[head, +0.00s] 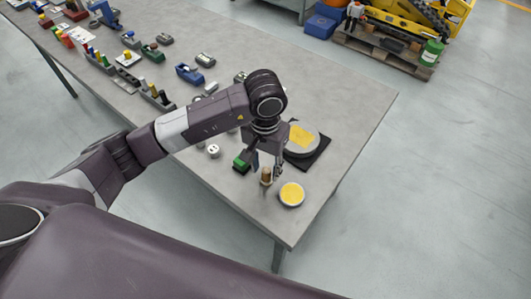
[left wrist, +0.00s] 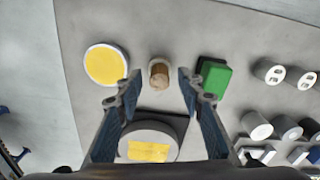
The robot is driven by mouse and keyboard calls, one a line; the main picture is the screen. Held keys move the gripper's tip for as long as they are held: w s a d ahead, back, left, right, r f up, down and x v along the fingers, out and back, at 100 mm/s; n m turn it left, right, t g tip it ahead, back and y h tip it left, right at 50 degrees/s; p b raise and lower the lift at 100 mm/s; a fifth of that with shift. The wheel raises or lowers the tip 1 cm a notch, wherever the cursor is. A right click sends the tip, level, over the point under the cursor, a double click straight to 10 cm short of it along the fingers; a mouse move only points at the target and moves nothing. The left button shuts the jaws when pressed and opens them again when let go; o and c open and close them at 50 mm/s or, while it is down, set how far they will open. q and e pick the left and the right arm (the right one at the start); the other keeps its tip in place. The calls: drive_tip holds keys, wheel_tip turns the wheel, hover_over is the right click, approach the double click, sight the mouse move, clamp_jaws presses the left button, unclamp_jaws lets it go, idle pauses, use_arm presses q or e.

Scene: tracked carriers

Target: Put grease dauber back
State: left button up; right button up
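A small upright piece with a brown wooden top, which I take to be the grease dauber (head: 266,175), stands near the table's right corner. It also shows in the left wrist view (left wrist: 159,74). My left gripper (head: 264,172) is open above the table, pointing down. In the left wrist view its fingertips (left wrist: 159,81) are on either side of the dauber, with a gap on each side. A round white tin with yellow contents (head: 292,194) stands to the right of the dauber. My right gripper is not in view.
A green block (head: 241,163) is close on the dauber's left. Behind is a grey disc with a yellow patch (head: 302,138) on a dark mat (head: 318,157). White cylinders (head: 214,151) and several small parts line the table leftward. The table's far right (head: 345,105) is clear.

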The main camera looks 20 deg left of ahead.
sight(265, 171)
use_arm(q)
wheel_tip(265, 171, up, 8)
drive_tip(key=shift+r+b, duration=0.1)
drive_tip(key=shift+b, duration=1.1)
drive_tip(key=shift+r, duration=0.7)
drive_tip(key=shift+s, duration=0.1)
